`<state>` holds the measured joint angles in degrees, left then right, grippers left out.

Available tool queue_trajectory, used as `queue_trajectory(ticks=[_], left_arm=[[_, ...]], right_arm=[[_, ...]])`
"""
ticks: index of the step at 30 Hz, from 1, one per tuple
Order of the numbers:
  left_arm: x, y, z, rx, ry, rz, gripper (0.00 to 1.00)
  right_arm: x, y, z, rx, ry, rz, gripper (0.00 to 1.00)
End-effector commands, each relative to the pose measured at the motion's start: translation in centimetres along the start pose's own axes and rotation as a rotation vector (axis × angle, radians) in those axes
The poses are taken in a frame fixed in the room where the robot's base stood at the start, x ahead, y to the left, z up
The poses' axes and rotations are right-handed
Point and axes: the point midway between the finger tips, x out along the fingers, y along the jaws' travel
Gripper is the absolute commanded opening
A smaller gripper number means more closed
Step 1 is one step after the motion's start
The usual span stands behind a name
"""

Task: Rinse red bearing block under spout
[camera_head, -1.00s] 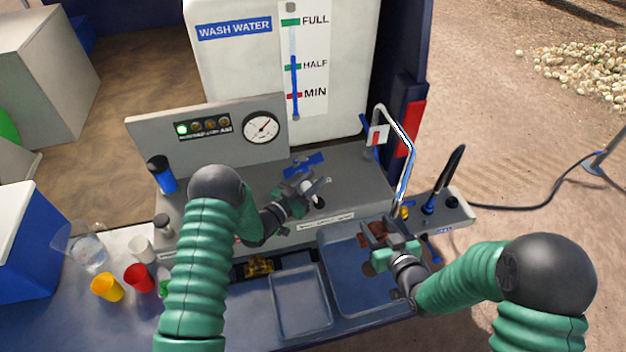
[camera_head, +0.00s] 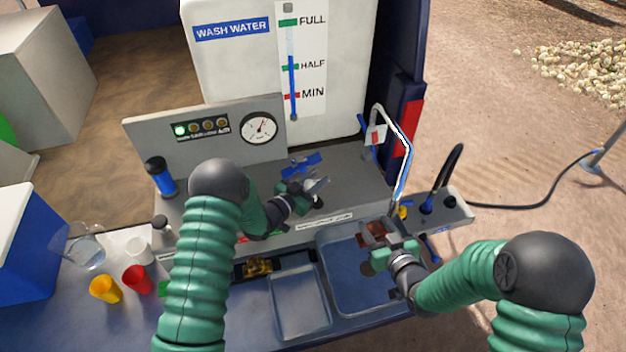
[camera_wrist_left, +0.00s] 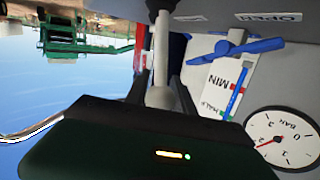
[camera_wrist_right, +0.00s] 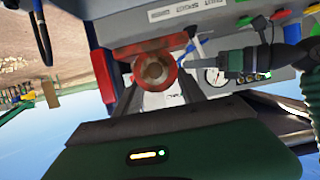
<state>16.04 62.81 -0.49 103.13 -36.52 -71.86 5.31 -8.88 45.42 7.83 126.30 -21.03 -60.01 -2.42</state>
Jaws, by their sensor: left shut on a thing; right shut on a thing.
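The red bearing block (camera_head: 374,231) is held by my right gripper (camera_head: 380,246) above the back right of the blue sink basin (camera_head: 357,292). In the right wrist view the block (camera_wrist_right: 150,72) shows its round bore between the fingers. The chrome spout (camera_head: 408,150) arches over from behind, its lower end just right of the block. I cannot tell if water runs. My left gripper (camera_head: 308,193) is shut on a pale lever (camera_head: 317,188) on the grey counter. In the left wrist view the lever's ball end (camera_wrist_left: 160,97) sits between the fingers.
A blue valve handle (camera_head: 301,164) lies behind my left gripper. A black hose tap (camera_head: 450,170) stands right of the spout. A clear tray (camera_head: 299,310) is left of the basin. Cups (camera_head: 137,279) and a pitcher (camera_head: 86,250) stand at the left.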

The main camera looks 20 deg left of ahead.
Motion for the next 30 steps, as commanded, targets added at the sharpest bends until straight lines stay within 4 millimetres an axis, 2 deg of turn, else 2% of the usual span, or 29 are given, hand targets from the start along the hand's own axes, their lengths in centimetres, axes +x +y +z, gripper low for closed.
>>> queue_trajectory(ticks=[5, 6, 10, 19, 22, 26, 30], left_arm=[[0.0, -0.2, -0.3, 0.002, 0.008, -0.003, 0.00], [0.0, -0.2, -0.3, 0.002, 0.008, -0.003, 0.34], [0.0, -0.1, -0.2, 0.001, 0.007, -0.002, 0.51], [-0.1, -0.1, -0.1, 0.000, 0.005, -0.001, 0.52], [-0.9, -0.1, -0.1, 0.000, 0.002, -0.002, 0.52], [-3.5, -0.2, 0.0, -0.003, 0.002, -0.003, 0.52], [-7.2, -0.3, 0.1, -0.003, 0.001, -0.004, 0.52]], right_arm=[[0.0, 0.0, -0.1, -0.001, 0.003, 0.000, 0.00], [0.0, 0.0, -0.1, -0.001, 0.003, 0.000, 0.00], [0.0, 0.0, -0.1, -0.001, 0.003, 0.000, 0.00], [0.0, 0.0, -0.1, -0.001, 0.003, 0.000, 0.00], [0.0, 0.0, -0.1, -0.001, 0.003, 0.000, 0.00], [0.0, 0.0, -0.1, -0.001, 0.003, 0.000, 0.00], [0.0, 0.0, -0.1, -0.001, 0.003, 0.000, 0.00]])
